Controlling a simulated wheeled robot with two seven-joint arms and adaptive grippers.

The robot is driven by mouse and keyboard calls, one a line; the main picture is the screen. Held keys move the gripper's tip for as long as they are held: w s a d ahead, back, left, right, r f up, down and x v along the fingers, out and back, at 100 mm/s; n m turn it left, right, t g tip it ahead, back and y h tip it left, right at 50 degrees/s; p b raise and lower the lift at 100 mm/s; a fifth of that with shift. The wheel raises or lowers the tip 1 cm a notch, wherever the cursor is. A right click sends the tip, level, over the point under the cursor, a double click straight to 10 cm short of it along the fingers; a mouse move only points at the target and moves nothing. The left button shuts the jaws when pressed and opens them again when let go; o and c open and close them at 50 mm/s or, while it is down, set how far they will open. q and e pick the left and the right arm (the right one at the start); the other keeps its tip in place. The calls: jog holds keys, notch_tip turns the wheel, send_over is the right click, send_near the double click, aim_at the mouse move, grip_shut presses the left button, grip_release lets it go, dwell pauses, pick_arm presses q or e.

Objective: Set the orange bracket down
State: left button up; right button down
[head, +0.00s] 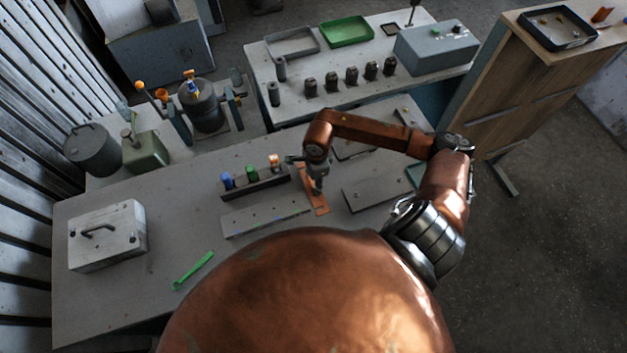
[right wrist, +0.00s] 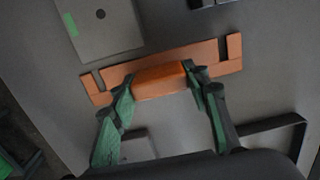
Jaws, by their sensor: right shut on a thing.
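The orange bracket (head: 322,205) is a flat, elongated piece at the middle of the grey workbench in the head view. In the right wrist view the bracket (right wrist: 218,62) lies across the picture with notched ends, and a raised middle sits between my fingers. My right gripper (right wrist: 157,82) has its two green-padded fingers closed on that middle part. In the head view my right gripper (head: 316,188) points down over the bracket. Whether the bracket touches the bench top is not clear. My left gripper is in neither view.
A grey plate (head: 262,215) lies left of the bracket, and another flat plate (head: 375,193) lies right. Behind the first plate stands a rack (head: 255,188) with coloured pieces. A green tool (head: 192,270) and a white case (head: 108,237) are farther left, with bare bench between.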

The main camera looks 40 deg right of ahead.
jog(key=shift+f, duration=0.15)
jog(key=c, duration=1.1)
grip_release()
jog(key=shift+r, duration=0.45)
notch_tip(320, 180, up, 12)
jog(key=b, duration=0.2)
jog(key=shift+s+d+f, duration=0.2)
jog(key=shift+f, duration=0.05)
jog(key=shift+f, duration=0.1)
